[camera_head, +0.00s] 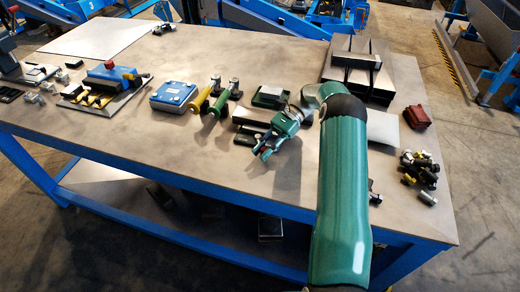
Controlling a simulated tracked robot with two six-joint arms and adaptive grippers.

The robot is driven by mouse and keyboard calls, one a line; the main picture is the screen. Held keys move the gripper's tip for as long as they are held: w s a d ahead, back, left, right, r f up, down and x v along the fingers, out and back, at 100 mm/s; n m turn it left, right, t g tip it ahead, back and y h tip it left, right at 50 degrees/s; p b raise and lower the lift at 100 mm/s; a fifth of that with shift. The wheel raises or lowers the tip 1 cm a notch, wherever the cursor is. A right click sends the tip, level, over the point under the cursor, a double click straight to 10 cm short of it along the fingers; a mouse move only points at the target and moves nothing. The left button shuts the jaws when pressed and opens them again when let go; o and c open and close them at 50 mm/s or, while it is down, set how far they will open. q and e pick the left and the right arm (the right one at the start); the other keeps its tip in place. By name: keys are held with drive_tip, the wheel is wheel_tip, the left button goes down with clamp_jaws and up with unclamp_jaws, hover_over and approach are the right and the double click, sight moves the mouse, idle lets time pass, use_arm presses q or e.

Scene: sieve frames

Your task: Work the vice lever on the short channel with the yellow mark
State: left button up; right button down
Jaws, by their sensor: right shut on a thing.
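My right gripper (265,151) is at the middle right of the table, at the end of my green arm. It is shut on a small part that seems to be the vice lever, mostly hidden by the fingers. A grey metal channel (252,117) lies flat just behind and beside the gripper. A green block with a metal top (270,96) sits behind that channel. I cannot make out a yellow mark on the channel, as the gripper and arm cover part of it. My left gripper is not in view.
A yellow-handled tool (200,101) and a green-handled tool (220,104) lie to the left, beside a blue box (173,96). A dark red block (417,116) and loose fittings (419,167) lie at right. The front left tabletop is clear.

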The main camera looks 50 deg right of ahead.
drive_tip(key=shift+w, duration=0.15)
drive_tip(key=c, duration=1)
unclamp_jaws()
wheel_tip(320, 180, up, 10)
